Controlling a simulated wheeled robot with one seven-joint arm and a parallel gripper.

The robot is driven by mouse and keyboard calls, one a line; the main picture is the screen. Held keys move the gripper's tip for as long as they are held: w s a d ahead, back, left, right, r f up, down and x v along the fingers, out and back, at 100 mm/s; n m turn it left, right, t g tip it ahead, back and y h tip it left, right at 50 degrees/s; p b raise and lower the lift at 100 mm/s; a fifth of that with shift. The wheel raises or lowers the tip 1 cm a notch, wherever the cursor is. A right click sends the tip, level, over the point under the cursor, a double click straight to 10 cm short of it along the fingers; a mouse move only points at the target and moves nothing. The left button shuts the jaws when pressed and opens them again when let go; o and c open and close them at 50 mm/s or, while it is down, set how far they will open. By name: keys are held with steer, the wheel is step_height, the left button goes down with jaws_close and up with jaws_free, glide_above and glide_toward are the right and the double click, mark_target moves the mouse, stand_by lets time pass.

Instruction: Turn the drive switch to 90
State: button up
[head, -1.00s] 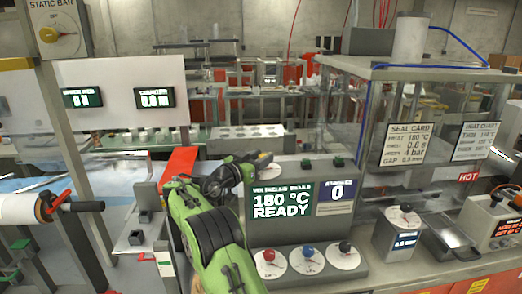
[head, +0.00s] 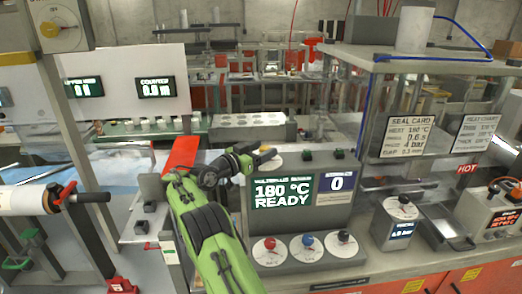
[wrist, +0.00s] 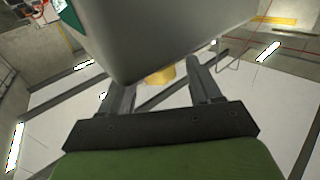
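I cannot make out a label naming the drive switch. Three dials with a red knob (head: 269,243), a blue knob (head: 307,240) and a black knob (head: 344,237) sit low on the console (head: 300,257). In the wrist view my gripper (wrist: 160,92) has its fingers well apart.
The console screen (head: 283,194) reads 180 °C READY. A box with a yellow dial (head: 62,30) is at upper left. A grey box with a dial (head: 402,208) stands right of the console, near an open tray (head: 443,228). A roller (head: 30,199) is at left.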

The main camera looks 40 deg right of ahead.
steer(key=shift+r, duration=0.1)
steer(key=s+a+b, duration=0.1)
steer(key=a, duration=1.4)
steer(key=shift+a, duration=0.4)
steer(key=s+d+n+t+y, duration=0.25)
steer(key=s+n+y, duration=0.25)
steer(key=s+y, duration=0.25)
steer(key=s+a+f+n+y, duration=0.2)
steer(key=s+a+n+y, duration=0.1)
steer(key=s+a, duration=0.3)
steer(key=s+a+f+n+t+y, duration=0.1)
steer(key=s+a+n+y, duration=0.3)
steer(key=s+a, duration=0.3)
steer(key=s+a+f+n+t+y, duration=0.1)
steer(key=s+a+n, duration=0.4)
steer(key=s, duration=0.6)
steer(key=shift+s+a+f+y, duration=0.4)
steer(key=shift+a+f+y, duration=0.45)
steer(key=shift+a+y, duration=0.4)
